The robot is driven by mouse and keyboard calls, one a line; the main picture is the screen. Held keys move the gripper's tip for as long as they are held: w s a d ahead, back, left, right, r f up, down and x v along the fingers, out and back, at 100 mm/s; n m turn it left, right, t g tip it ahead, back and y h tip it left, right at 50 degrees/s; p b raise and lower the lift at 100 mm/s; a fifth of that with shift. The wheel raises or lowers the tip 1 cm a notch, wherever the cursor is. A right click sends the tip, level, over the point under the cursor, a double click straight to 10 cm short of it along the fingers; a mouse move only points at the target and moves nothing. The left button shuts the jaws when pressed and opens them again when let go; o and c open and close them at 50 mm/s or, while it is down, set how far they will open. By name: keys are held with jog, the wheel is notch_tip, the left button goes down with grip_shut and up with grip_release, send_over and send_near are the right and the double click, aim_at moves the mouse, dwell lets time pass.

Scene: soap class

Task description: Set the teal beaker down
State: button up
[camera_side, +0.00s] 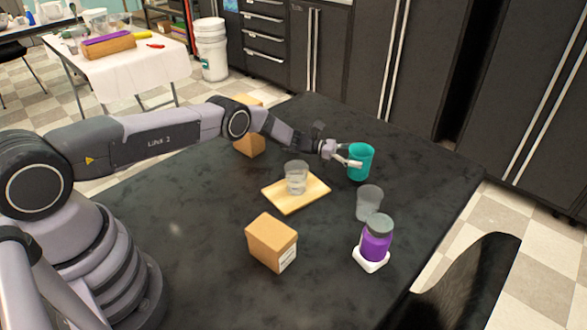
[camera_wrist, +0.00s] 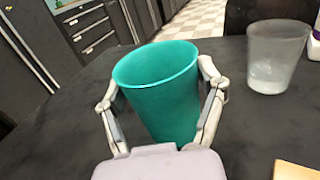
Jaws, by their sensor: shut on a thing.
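The teal beaker (camera_side: 361,162) is at the far side of the dark table in the side view, beyond the wooden board. My gripper (camera_side: 352,163) is shut on it from the left. In the wrist view the beaker (camera_wrist: 160,92) stands between the two fingers of my gripper (camera_wrist: 165,105), its open rim facing up and slightly tilted in the picture. The fingers press on its sides. Its base is hidden in the wrist view, and I cannot tell whether it touches the table.
A clear glass with liquid (camera_side: 296,178) stands on the wooden board (camera_side: 290,205). A frosted cup (camera_side: 368,203) and a purple jar on a white holder (camera_side: 376,240) stand nearer right. Cardboard boxes (camera_side: 271,243) stand in front and behind. The table's right edge is near the beaker.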

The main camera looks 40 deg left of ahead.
jog(key=shift+f, duration=0.55)
jog(key=o, duration=1.2)
